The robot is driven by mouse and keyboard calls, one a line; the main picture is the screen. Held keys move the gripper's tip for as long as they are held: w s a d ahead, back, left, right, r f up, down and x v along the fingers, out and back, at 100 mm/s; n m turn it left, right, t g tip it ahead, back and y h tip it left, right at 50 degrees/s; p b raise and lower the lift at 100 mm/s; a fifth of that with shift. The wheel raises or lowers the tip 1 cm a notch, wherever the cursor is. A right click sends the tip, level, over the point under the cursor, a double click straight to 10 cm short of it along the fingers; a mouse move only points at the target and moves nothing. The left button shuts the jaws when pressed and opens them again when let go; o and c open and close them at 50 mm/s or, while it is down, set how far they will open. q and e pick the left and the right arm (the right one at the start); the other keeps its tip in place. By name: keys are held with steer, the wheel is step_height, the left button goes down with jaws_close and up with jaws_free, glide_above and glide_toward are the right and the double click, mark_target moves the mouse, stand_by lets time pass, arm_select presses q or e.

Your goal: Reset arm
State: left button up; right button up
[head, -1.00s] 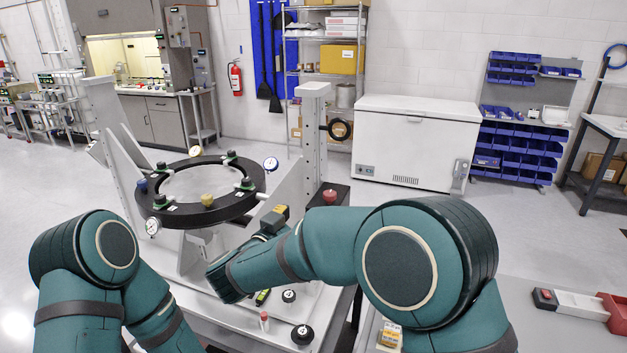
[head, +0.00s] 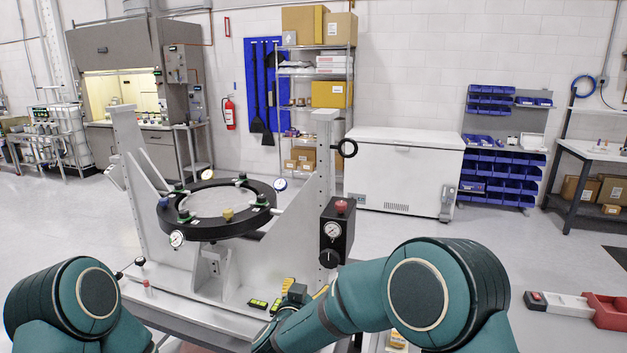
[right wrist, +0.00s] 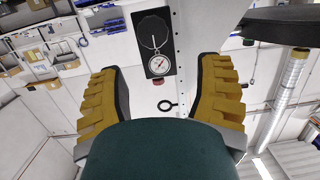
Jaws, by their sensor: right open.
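My right gripper (head: 303,287) is in the head view at the front of the mirror fixture, its yellow-padded fingers pointing up. It is open, with nothing between the fingers. In the right wrist view the open gripper (right wrist: 160,65) has a black box with a round dial gauge (right wrist: 160,66) beyond it, seen through the gap and apart from the fingers. The same gauge box (head: 337,230), with a red knob on top, is on the fixture's right upright (head: 326,160). My left arm shows at the lower left of the head view; its gripper is out of view.
The fixture's black ring (head: 216,228) sits left of my right gripper, with clamps and dial gauges around it. Small black-and-yellow-green items (head: 258,303) lie on its base close to the gripper. Floor before the white freezer (head: 403,178) is clear.

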steer(key=s+d+f+n+g+y+b, duration=0.1)
steer(key=s+d+f+g+y, duration=0.2)
steer(key=f, duration=0.5)
steer(key=s+d+f+g+y+b, duration=0.1)
steer(key=s+d+f+g, duration=0.1)
steer(key=s+f, duration=0.45)
steer(key=s+d+f+n+g+y+b, duration=0.1)
steer(key=s+d+f+g+y, duration=0.15)
steer(key=f, duration=0.75)
steer(key=s+d+f+g+y+b, duration=0.1)
steer(key=s+f+g, duration=0.2)
steer(key=s, duration=0.5)
steer(key=s+d+f+g+y+b, duration=0.1)
steer(key=s+d+f+g, duration=0.1)
steer(key=s+f, duration=0.3)
steer(key=s+g, duration=0.1)
steer(key=s, duration=0.3)
steer(key=shift+d+f+m, duration=0.15)
steer(key=shift+d+m, duration=0.15)
